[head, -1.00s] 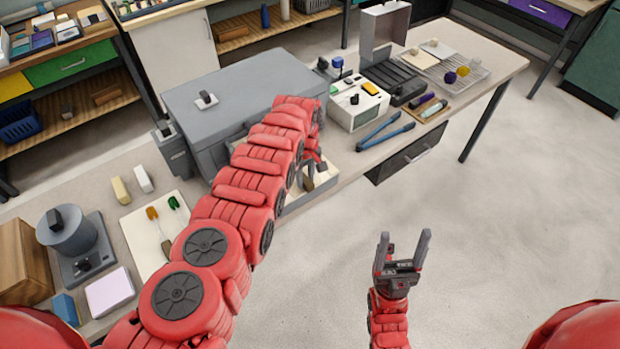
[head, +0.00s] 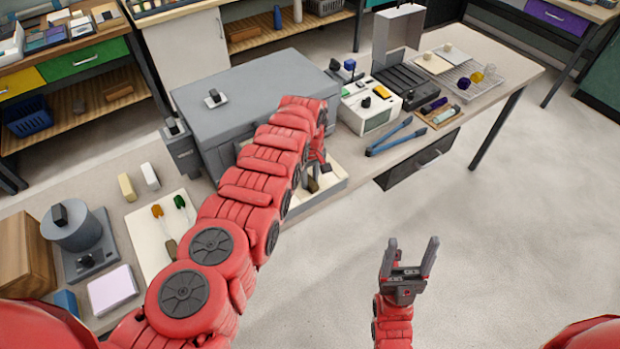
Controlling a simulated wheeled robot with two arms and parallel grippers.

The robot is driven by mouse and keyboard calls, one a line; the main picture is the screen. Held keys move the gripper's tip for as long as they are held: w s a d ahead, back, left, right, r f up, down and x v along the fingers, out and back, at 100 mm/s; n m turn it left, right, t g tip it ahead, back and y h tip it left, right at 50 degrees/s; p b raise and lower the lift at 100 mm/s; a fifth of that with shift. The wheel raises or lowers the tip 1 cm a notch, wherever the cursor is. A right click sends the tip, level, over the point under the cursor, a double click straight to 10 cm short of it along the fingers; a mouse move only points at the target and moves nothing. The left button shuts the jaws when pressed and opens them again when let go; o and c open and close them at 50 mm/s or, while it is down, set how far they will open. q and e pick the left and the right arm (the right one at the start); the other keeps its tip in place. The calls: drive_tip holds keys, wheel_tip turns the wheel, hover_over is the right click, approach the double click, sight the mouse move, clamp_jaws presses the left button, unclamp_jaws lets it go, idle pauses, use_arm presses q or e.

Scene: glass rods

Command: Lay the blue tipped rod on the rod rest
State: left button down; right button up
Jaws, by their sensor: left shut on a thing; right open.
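My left gripper (head: 314,172) is low over a pale shallow tray (head: 333,183) at the bench's front edge, before the large grey box. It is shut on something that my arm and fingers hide. A small brown piece (head: 312,186) shows just below the fingers; I cannot tell whether they touch. I cannot make out the blue tipped rod or clearly identify the rod rest. An orange tipped piece (head: 157,211) and a green tipped piece (head: 179,201) lie on a white mat (head: 146,232). My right gripper (head: 410,262) is open and empty over the floor.
The grey box (head: 255,88) stands close behind my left gripper. Blue tongs (head: 392,138) and a white device with a dial (head: 368,108) are to its right. A grey round-topped device (head: 72,228) stands at left. The floor before the bench is clear.

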use_arm(q)
drive_tip(key=c, duration=0.5)
unclamp_jaws()
drive_tip(key=shift+w+r, duration=0.1)
drive_tip(key=shift+r, duration=0.75)
wheel_tip(320, 180, up, 7)
drive_tip(key=b, duration=0.3)
drive_tip(key=shift+f, duration=0.1)
wheel_tip(320, 180, up, 9)
drive_tip(key=p, duration=0.5)
